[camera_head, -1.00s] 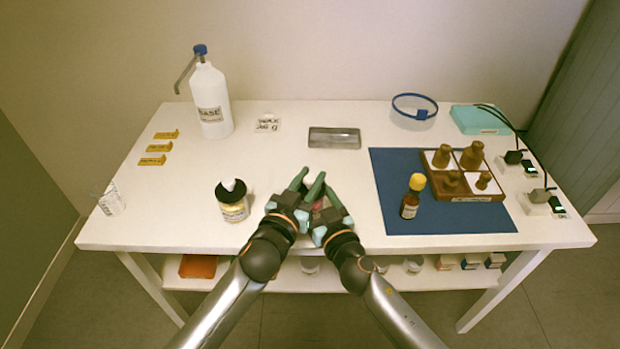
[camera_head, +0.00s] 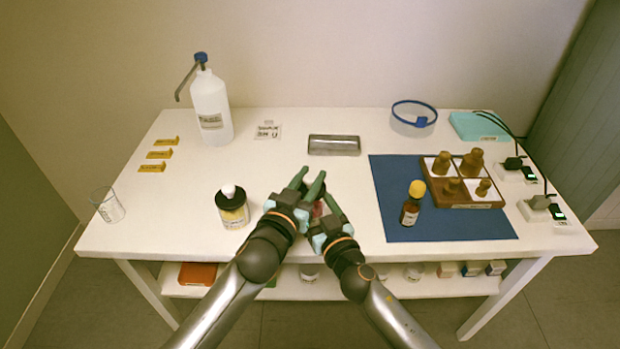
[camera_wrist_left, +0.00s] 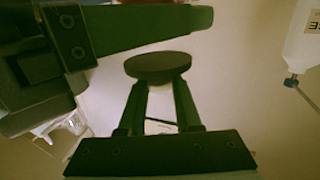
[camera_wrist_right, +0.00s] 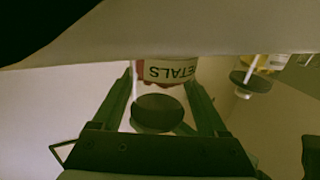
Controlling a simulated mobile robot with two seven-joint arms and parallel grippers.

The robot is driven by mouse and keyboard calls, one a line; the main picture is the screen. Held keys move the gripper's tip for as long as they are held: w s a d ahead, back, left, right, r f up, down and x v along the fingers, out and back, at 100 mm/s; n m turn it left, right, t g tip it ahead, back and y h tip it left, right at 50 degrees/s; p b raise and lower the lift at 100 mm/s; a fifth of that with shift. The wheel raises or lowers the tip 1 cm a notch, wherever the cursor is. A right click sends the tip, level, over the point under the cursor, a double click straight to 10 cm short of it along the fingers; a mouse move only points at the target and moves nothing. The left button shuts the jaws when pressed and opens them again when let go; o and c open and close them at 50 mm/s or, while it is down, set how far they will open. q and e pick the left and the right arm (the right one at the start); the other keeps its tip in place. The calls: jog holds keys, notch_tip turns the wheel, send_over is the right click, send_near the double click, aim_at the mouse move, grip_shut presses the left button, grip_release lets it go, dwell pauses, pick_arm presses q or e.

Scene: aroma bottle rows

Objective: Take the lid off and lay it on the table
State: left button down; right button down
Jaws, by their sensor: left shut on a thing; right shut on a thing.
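A small jar with pink contents (camera_head: 318,210) is largely hidden between my two grippers at the front middle of the table. Its white label, ending in "ETALS", shows upside down between the right fingers in the right wrist view (camera_wrist_right: 172,72). A round black lid (camera_wrist_left: 158,66) sits between the left fingertips in the left wrist view. It also shows near the jar in the right wrist view (camera_wrist_right: 158,113). My left gripper (camera_head: 307,184) is shut on the lid. My right gripper (camera_head: 325,208) is shut on the jar.
A black-capped jar (camera_head: 233,210) stands close to the left of my left gripper. A yellow-capped brown bottle (camera_head: 411,206) stands right on the blue mat (camera_head: 395,170), near a wooden tray (camera_head: 437,199). A metal tray (camera_head: 334,145) lies behind. The table between beaker (camera_head: 107,205) and black-capped jar is free.

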aim_at(310, 177)
pick_arm(q)
jog(key=shift+r, duration=2)
pick_arm(e)
grip_release()
jog(key=shift+s, duration=0.1)
jog(key=v, duration=1.2)
